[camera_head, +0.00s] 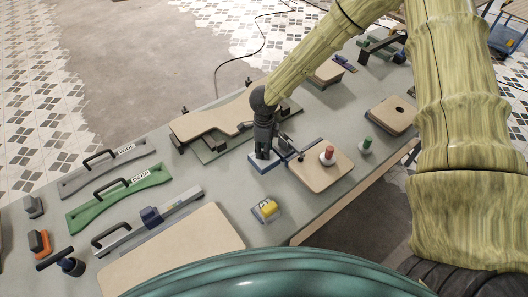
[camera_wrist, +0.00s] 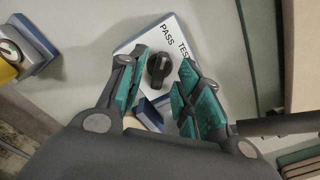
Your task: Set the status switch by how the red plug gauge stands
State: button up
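The red plug gauge (camera_head: 328,154) stands upright on a light wooden board (camera_head: 318,172), with a pale collar around its lower part; how deep it sits is too small to tell. The status switch (camera_head: 262,165) is a white-topped, blue-sided box left of that board. In the wrist view its black knob (camera_wrist: 159,68) shows beside the words PASS and TEST; other lettering is hidden, and I cannot tell which word the knob points to. My gripper (camera_wrist: 160,92) is open over the switch, its teal-padded fingers on either side of the knob, apparently without touching it. It also shows in the head view (camera_head: 265,147).
A green plug (camera_head: 366,145) stands right of the board. A yellow-topped device (camera_head: 266,210) sits in front of the switch. A curved wooden board (camera_head: 215,122) lies behind left.

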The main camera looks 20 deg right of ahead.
jog(key=shift+r+p, duration=1.25)
jog(key=shift+r, duration=1.55)
